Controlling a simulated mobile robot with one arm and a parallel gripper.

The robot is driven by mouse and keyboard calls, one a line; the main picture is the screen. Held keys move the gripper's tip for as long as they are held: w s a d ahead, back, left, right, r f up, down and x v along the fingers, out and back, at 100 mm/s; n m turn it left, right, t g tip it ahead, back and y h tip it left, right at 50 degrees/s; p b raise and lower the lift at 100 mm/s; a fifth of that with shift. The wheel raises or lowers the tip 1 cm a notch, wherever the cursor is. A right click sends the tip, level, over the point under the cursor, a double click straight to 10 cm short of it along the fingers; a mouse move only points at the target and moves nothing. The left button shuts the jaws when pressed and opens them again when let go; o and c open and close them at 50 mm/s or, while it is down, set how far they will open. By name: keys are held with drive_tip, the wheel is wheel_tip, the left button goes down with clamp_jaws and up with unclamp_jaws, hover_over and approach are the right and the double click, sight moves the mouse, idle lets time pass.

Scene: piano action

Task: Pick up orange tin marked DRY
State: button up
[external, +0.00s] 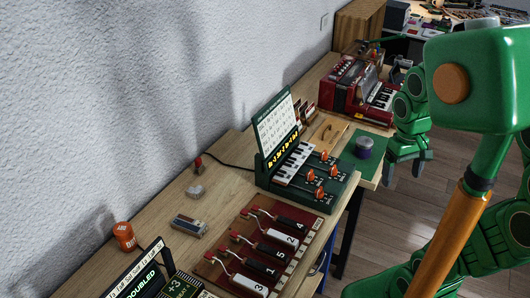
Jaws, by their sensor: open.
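A small orange tin (124,237) stands on the wooden bench at the lower left, close to the wall. It bears pale lettering that is too small to read for certain. My gripper (404,178) is at the right, beside the far part of the bench, well away from the tin. It hangs near a dark round jar with a purple band (364,148) on a green mat (371,167). My gripper is open, and I see nothing held in it.
A red panel with numbered keys (268,249), a green keyboard unit (299,170) and a red accordion (358,91) stand along the bench. A display box (146,273) is close to the tin. A small grey block (189,225) lies right of it. Wooden floor (420,200) is open beside the bench.

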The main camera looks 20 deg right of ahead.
drive_tip(key=w+a+n+t, duration=0.25)
drive_tip(key=w+a, duration=0.35)
drive_tip(key=w, duration=0.4)
drive_tip(key=w+a+n+t, duration=0.1)
drive_tip(key=w+a+t, duration=0.2)
drive_tip(key=w+a, duration=0.55)
drive_tip(key=w+a+n+t+y, duration=0.2)
drive_tip(key=w+a, duration=0.6)
drive_tip(key=a, duration=0.1)
drive_tip(key=n+g+y, duration=0.1)
drive_tip(key=n+y, duration=0.6)
drive_tip(key=y, duration=0.4)
hover_over(131, 233)
drive_tip(key=s+d, duration=0.2)
drive_tip(key=d, duration=0.3)
drive_tip(key=f, duration=2.1)
drive_tip(key=shift+w+a+f, duration=0.15)
drive_tip(key=shift+a+f, duration=0.2)
drive_tip(key=shift+x, duration=1)
drive_tip(key=shift+w+a+f, duration=0.1)
drive_tip(key=shift+w+a, duration=0.2)
drive_tip(key=shift+a, duration=0.4)
drive_tip(key=shift+x, duration=2.15)
drive_tip(key=shift+w, duration=0.1)
